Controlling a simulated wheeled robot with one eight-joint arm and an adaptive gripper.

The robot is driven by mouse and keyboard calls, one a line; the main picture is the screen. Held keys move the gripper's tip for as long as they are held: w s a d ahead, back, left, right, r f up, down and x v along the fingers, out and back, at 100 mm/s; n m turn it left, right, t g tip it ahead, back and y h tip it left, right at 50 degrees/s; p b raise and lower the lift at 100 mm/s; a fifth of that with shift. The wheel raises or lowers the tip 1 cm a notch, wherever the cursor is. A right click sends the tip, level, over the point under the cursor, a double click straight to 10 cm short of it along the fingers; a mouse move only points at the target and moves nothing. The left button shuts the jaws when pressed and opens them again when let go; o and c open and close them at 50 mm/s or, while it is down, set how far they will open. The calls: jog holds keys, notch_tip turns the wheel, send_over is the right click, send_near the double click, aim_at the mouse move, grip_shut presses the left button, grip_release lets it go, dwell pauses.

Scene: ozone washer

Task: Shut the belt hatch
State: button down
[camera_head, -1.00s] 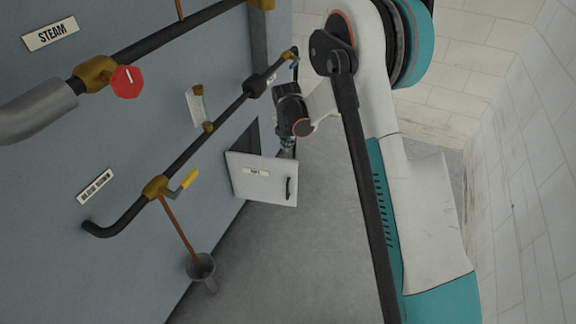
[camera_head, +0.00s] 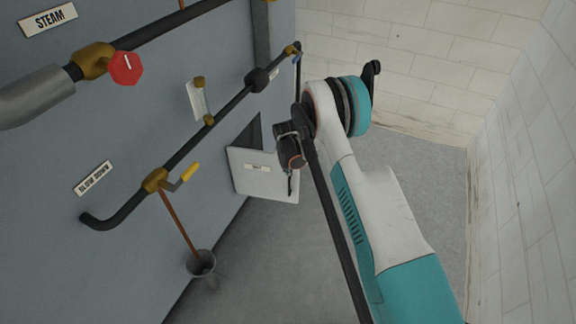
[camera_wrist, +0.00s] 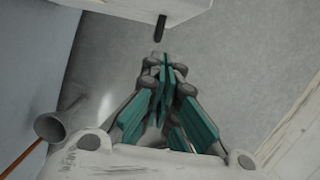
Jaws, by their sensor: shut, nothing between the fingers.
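The belt hatch (camera_head: 262,178) is a pale grey panel with a small label. It stands open, swung out from a dark opening (camera_head: 249,136) in the blue-grey wall. Its dark handle (camera_head: 290,183) is near its free edge. In the wrist view the hatch (camera_wrist: 140,8) is at the top, with the handle (camera_wrist: 159,28) pointing down toward my fingers. My gripper (camera_wrist: 167,62) is shut and empty, its fingertips just below the handle with a small apparent gap. In the head view my fingers are mostly hidden by my wrist and arm.
Pipes with a yellow-handled valve (camera_head: 188,173) and a red knob (camera_head: 126,68) run along the wall. A grey funnel (camera_head: 200,264) stands below, also in the wrist view (camera_wrist: 50,127). Tiled walls (camera_head: 520,150) close the back and right. The floor between is clear.

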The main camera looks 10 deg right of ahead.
jog(key=w, duration=0.1)
jog(key=w+d+f+b, duration=0.1)
jog(key=w+b, duration=0.1)
jog(key=w, duration=0.1)
jog(key=shift+d+f, duration=0.4)
